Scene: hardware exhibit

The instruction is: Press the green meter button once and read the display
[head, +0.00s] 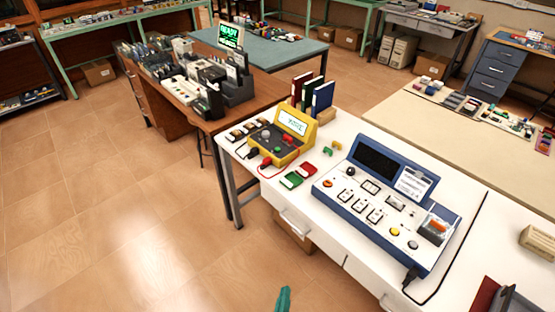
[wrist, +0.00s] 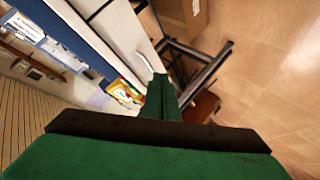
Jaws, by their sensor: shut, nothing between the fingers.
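The yellow meter (head: 298,127) stands at the left end of the white bench, with a lit, pale display (head: 293,122) and a dark sloped panel (head: 262,146) with small knobs or buttons. A yellow device, likely the meter, shows in the wrist view (wrist: 122,90), left of my fingers. My green gripper (wrist: 162,98) is shut and empty. Its tip (head: 283,299) shows at the bottom of the head view, over the floor, well apart from the meter.
A blue-and-white console (head: 378,205) fills the bench's middle. Red and green pads (head: 298,177) lie near the front edge. Several binders (head: 318,95) stand behind the meter. A brown desk (head: 165,98) crowded with instruments adjoins on the left. The floor (head: 110,210) at the left is clear.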

